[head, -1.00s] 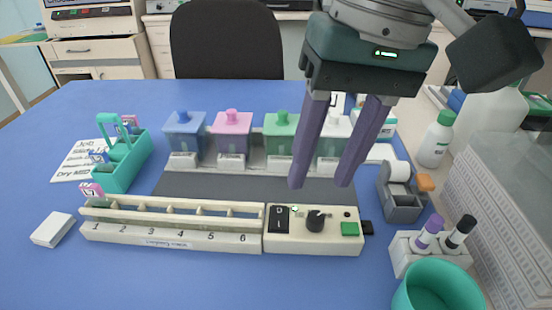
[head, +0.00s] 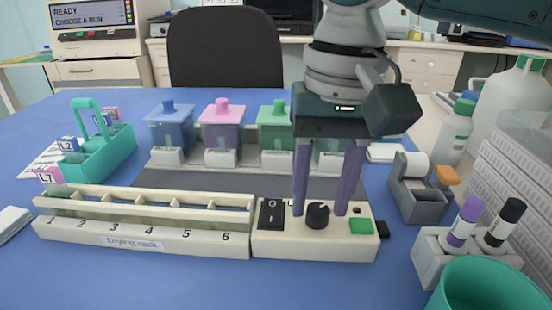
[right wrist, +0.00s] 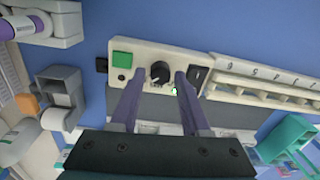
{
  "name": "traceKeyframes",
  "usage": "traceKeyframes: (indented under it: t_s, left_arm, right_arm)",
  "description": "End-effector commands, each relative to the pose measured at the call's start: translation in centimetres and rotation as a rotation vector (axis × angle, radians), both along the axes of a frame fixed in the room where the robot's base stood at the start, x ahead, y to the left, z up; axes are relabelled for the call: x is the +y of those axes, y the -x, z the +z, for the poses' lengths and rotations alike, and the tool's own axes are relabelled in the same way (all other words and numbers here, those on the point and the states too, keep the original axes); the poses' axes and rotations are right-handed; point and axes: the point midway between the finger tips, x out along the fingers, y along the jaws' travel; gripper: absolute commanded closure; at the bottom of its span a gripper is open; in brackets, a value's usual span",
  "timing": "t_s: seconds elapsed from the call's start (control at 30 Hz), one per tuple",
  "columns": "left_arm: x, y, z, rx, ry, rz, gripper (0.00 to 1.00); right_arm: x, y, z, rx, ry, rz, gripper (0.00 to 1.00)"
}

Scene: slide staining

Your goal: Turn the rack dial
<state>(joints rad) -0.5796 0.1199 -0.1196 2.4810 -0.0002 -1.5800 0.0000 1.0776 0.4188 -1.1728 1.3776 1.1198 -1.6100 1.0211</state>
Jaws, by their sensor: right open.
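The black rack dial (head: 317,215) sits on the cream control box at the right end of the drying rack (head: 150,240). My right gripper (head: 320,212) points down over the box, open, with its purple fingers on either side of the dial. The right wrist view shows the dial (right wrist: 160,72) between the two fingertips (right wrist: 157,78), with a gap on each side. I cannot tell the exact height of the tips above the box. My left gripper is not in view.
Beside the dial are a black switch (head: 270,213) and a green button (head: 361,226). Staining jars, such as the green one (head: 275,128), stand behind. A grey tape dispenser (head: 420,190) and a marker holder (head: 440,258) stand to the right.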

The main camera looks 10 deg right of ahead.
Motion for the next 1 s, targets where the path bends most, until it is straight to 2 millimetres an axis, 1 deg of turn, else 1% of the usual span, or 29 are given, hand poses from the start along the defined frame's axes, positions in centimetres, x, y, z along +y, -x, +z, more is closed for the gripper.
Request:
traceKeyframes:
  t_s: [0.03,0.1,0.37,0.77,0.8,1.0]
  left_arm:
    - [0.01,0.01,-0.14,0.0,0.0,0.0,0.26]
    - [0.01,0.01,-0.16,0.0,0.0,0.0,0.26]
    - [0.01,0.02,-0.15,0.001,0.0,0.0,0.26]
    - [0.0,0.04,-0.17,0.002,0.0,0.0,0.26]
    - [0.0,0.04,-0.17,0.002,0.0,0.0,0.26]
    - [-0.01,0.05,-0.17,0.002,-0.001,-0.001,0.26]
  right_arm:
    - [0.02,0.03,-0.47,0.001,0.001,0.001,0.54]
    - [0.05,0.0,-0.76,0.0,0.0,0.001,0.54]
    - [0.05,0.0,-0.85,-0.001,0.0,0.001,0.54]
    - [0.05,0.0,-0.81,-0.001,0.0,0.001,0.99]
    - [0.04,0.0,-0.81,-0.001,0.0,0.001,1.0]
    - [0.04,0.0,-0.8,-0.001,0.0,0.001,1.0]
